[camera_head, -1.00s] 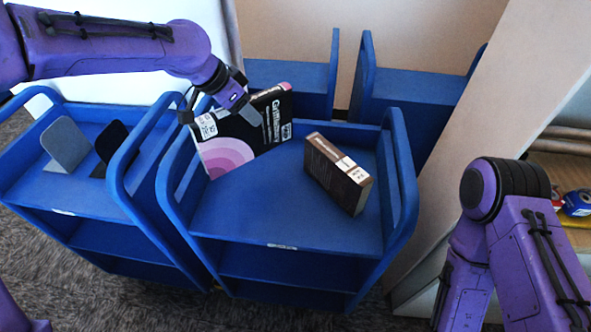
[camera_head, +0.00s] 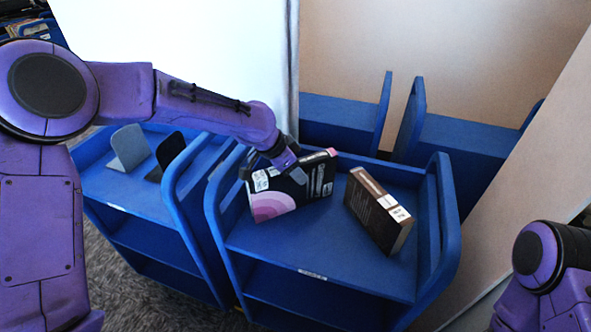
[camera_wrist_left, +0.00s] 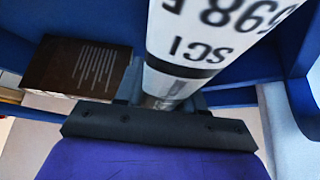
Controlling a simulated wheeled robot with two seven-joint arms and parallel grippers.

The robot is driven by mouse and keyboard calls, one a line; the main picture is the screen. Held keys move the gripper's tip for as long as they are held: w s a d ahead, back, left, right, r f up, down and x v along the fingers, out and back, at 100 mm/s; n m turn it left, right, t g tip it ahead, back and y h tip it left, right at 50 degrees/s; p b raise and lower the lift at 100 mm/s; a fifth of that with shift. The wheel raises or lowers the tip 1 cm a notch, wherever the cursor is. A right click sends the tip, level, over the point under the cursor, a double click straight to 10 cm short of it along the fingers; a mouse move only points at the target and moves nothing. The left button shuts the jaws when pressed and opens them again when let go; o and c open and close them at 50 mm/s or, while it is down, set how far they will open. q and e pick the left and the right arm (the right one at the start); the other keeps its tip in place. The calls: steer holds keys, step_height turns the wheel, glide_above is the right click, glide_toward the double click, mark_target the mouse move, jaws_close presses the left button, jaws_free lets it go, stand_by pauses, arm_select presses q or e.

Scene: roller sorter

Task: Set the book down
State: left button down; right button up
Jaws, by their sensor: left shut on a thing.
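The black book with pink and lilac circles (camera_head: 283,197) stands tilted over the left part of the blue cart's top (camera_head: 330,245). Its lower edge is at or just above the surface; I cannot tell if it touches. My left gripper (camera_head: 272,173) is shut on the book's upper part. In the left wrist view the book's white label (camera_wrist_left: 200,45) shows close up between the dark fingers. A brown book (camera_head: 378,210) stands on the same cart top, to the right and apart. My right gripper is out of view; only part of its arm shows at the right edge.
A second blue cart (camera_head: 135,197) stands close at the left, with a grey bookend (camera_head: 129,148) and a black one (camera_head: 167,153) on it. More blue carts (camera_head: 460,145) stand behind. The front of the middle cart's top is clear.

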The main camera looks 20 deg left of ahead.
arm_select(q)
steer(key=c, duration=0.7)
jaws_free()
steer(key=shift+w+f, duration=0.15)
steer(key=shift+f, duration=0.05)
steer(key=shift+r, duration=0.2)
steer(key=v, duration=1.2)
